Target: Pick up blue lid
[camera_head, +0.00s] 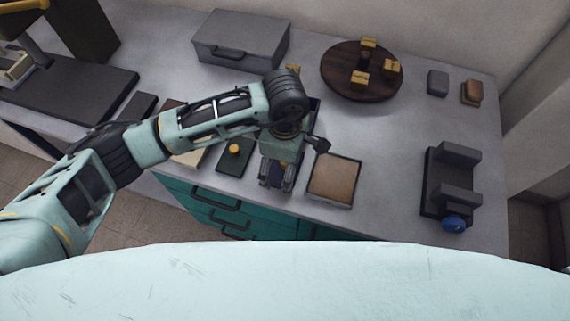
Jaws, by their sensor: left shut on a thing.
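My left gripper (278,186) is over the front middle of the counter, pointing down. It is shut on the blue lid (266,181), which shows only as dark blue parts around and between the fingers. The gripper and wrist hide most of the lid, so I cannot tell whether it touches the counter. Beside it on the left is a dark green lid (231,161) with a round yellow knob. My right gripper is not in view.
A tan-topped square box (334,180) stands close to the right of the gripper. A grey case (241,50) and a round brown board (341,83) with yellow blocks stand behind. A dark stand (434,186) with a blue round part is at right.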

